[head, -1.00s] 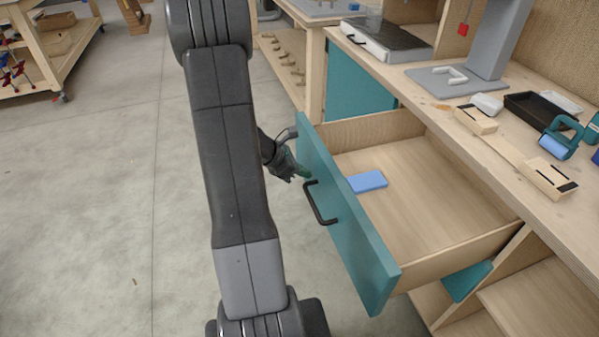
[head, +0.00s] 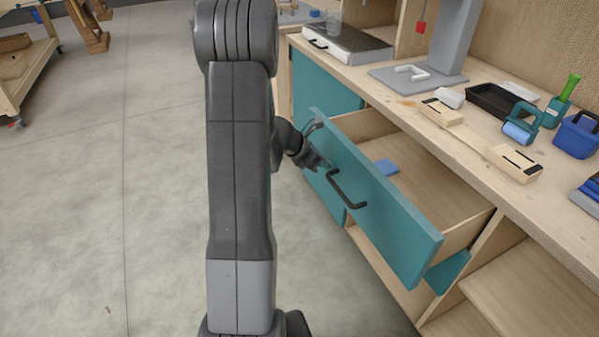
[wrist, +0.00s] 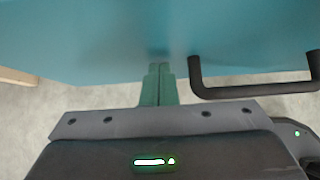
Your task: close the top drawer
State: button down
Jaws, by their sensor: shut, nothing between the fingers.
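The top drawer (head: 400,223) has a teal front with a black bar handle (head: 346,190). It stands partly open from the wooden bench, and a blue block (head: 386,167) lies inside it. My gripper (head: 326,167) is shut and empty at the drawer front, left of the handle. In the wrist view its fingertips (wrist: 160,68) meet or nearly meet the teal front (wrist: 120,35), and the handle (wrist: 250,90) is just to their right. Whether they press on the front is hard to tell. My arm hides part of the floor in the head view.
Open shelving (head: 530,285) lies below right. The concrete floor (head: 90,200) at left is clear.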

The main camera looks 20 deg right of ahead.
jog(key=d+p, duration=0.1)
jog(key=d, duration=0.5)
jog(key=w+d+p, duration=0.1)
jog(key=d, duration=0.6)
jog(key=d+p, duration=0.1)
jog(key=d, duration=0.6)
jog(key=shift+w+d, duration=0.15)
jog(key=shift+w, duration=0.15)
jog(key=shift+d+r+p, duration=0.15)
jog(key=shift+d+p, duration=0.15)
jog(key=shift+p, duration=0.05)
jog(key=shift+r, duration=0.1)
